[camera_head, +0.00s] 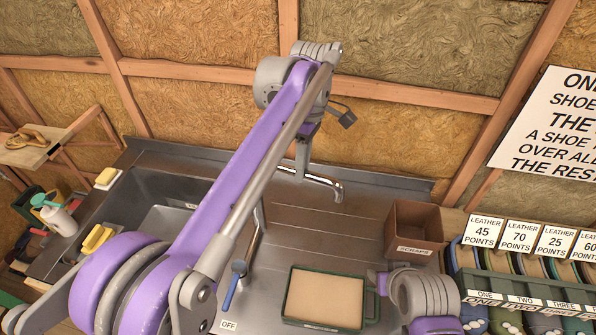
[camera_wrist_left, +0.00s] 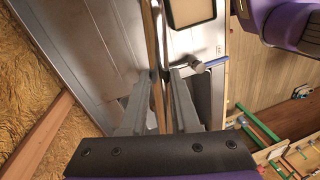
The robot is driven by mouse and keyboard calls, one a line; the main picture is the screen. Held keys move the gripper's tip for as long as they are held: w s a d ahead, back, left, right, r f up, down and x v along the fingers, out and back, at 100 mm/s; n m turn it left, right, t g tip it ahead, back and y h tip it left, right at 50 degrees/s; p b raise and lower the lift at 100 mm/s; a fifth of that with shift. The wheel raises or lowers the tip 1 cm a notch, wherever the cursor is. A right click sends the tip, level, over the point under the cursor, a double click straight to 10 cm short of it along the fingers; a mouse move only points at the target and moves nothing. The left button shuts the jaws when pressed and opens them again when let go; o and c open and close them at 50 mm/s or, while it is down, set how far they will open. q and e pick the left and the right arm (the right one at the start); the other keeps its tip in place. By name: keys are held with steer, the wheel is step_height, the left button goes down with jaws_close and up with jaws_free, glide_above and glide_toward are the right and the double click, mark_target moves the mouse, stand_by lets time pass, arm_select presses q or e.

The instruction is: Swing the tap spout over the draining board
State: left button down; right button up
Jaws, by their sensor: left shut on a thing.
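The chrome tap spout (camera_head: 318,180) shows beyond my left arm in the head view, its curved tip pointing right and down above the steel draining board (camera_head: 350,228). The tap's base is hidden by my arm. My left gripper (camera_head: 302,165) is at the spout, partly hidden in the head view. In the left wrist view, the gripper (camera_wrist_left: 163,100) has its two fingers either side of a thin rod, the spout (camera_wrist_left: 157,60), and is shut on it. My right gripper is not seen; only a purple and grey part of my right arm shows.
The sink basin (camera_head: 165,190) is at left, with yellow sponges. A leather rack (camera_head: 520,285) is at right. The stud wall stands behind.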

arm_select(q)
steer(key=shift+w+d+n, duration=0.2)
steer(key=shift+w+n, duration=0.8)
steer(key=shift+w, duration=0.1)
steer(key=c, duration=0.7)
jaws_free()
steer(key=shift+w, duration=0.1)
steer(key=shift+o, duration=0.2)
steer(key=shift+r, duration=0.1)
step_height(320, 180, up, 7)
steer(key=w, duration=0.1)
steer(key=shift+w, duration=0.2)
steer(key=shift+r, duration=0.1)
